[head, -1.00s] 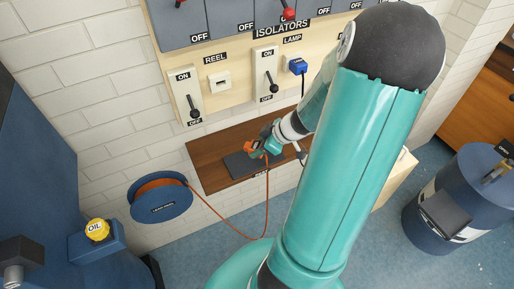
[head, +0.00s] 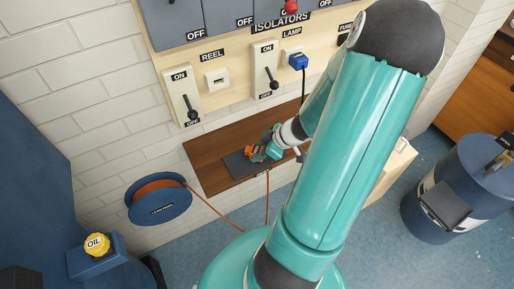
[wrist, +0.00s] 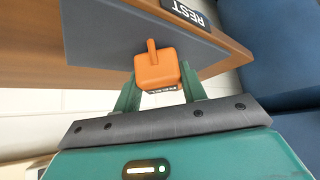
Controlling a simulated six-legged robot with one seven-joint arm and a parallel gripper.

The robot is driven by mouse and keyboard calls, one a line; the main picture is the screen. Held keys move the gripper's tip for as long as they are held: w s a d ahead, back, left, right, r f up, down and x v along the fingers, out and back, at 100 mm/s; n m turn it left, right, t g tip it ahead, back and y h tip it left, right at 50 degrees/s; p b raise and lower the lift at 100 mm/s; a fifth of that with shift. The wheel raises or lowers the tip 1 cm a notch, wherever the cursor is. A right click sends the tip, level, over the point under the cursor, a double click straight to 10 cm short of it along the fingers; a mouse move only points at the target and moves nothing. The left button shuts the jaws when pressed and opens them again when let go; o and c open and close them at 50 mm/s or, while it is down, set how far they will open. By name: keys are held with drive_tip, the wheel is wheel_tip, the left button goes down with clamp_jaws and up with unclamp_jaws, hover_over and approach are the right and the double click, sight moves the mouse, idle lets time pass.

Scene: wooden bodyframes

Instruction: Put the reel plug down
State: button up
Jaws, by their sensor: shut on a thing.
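The reel plug is an orange block with a small prong, held between the fingers of my gripper in the wrist view (wrist: 155,70). In the head view the plug (head: 250,153) is small, over the dark grey pad (head: 237,167) on the brown wooden shelf (head: 209,174). My gripper (head: 258,153) is shut on the plug. The pad also shows behind the plug in the wrist view (wrist: 100,38), with a REST label (wrist: 185,12) on the shelf edge. I cannot tell whether the plug touches the pad. An orange cable (head: 267,200) hangs down below the shelf.
The blue cable reel (head: 158,201) is at the wall, left of the shelf. Above are the reel socket (head: 216,80), two lever switches and a blue lamp plug (head: 298,61). A blue drum (head: 470,190) stands right. My arm hides the shelf's right part.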

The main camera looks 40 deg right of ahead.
drive_tip(key=shift+a, duration=0.1)
drive_tip(key=shift+f, duration=0.1)
drive_tip(key=o, duration=1.1)
drive_tip(key=shift+f, duration=0.1)
